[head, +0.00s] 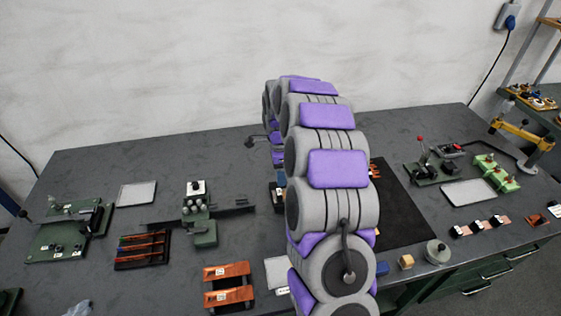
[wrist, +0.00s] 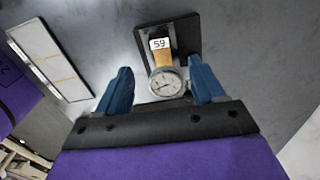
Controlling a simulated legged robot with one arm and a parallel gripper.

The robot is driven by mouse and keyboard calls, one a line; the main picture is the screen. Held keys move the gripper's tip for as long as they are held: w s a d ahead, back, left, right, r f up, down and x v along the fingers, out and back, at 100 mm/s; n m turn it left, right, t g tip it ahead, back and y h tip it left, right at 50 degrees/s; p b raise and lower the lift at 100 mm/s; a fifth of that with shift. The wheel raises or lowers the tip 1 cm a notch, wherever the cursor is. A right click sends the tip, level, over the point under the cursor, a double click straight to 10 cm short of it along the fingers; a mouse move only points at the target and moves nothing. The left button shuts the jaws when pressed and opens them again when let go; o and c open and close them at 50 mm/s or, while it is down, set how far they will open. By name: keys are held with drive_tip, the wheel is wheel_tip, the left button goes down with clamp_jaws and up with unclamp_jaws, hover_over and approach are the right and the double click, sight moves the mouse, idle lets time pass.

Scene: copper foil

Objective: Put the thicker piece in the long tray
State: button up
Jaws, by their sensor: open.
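My gripper (wrist: 159,66) is open in the wrist view, its two blue fingers apart. A round dial gauge (wrist: 165,84) with a tan upper part and a white label reading 59 shows between and just beyond the fingers, on a dark base (wrist: 184,34). I cannot tell whether the fingers touch it. A long pale tray-like item (wrist: 47,58) with thin orange lines lies left of the fingers. In the head view my arm hides the gripper. Two copper-coloured pieces (head: 228,271) (head: 229,298) lie at the front of the table. I cannot tell which piece is thicker.
On the dark table (head: 90,166) stand a green fixture (head: 60,240), a rack of copper strips (head: 142,249) and a green stand (head: 200,231). Pale plates lie at the left (head: 136,193) and right (head: 468,193). A black mat (head: 405,213) lies right of my arm.

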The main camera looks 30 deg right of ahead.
sight(281, 191)
drive_tip(key=f, duration=0.2)
drive_tip(key=f+b, duration=0.1)
drive_tip(key=f, duration=0.5)
drive_tip(key=shift+d+f+b, duration=0.2)
drive_tip(key=shift+d+b, duration=0.1)
drive_tip(key=shift+d, duration=0.05)
drive_tip(key=shift+a+f, duration=0.2)
drive_tip(key=shift+f, duration=0.2)
drive_tip(key=shift+c, duration=0.4)
drive_tip(key=c, duration=1.1)
drive_tip(key=shift+r, duration=0.1)
drive_tip(key=shift+w+a+p, duration=0.2)
drive_tip(key=shift+w+a, duration=0.05)
drive_tip(key=shift+a, duration=0.6)
drive_tip(key=shift+w+a+p, duration=0.25)
drive_tip(key=shift+w+a, duration=0.05)
drive_tip(key=shift+a, duration=0.55)
drive_tip(key=shift+w+a+p, duration=0.2)
drive_tip(key=shift+w+a, duration=0.05)
drive_tip(key=shift+a, duration=0.6)
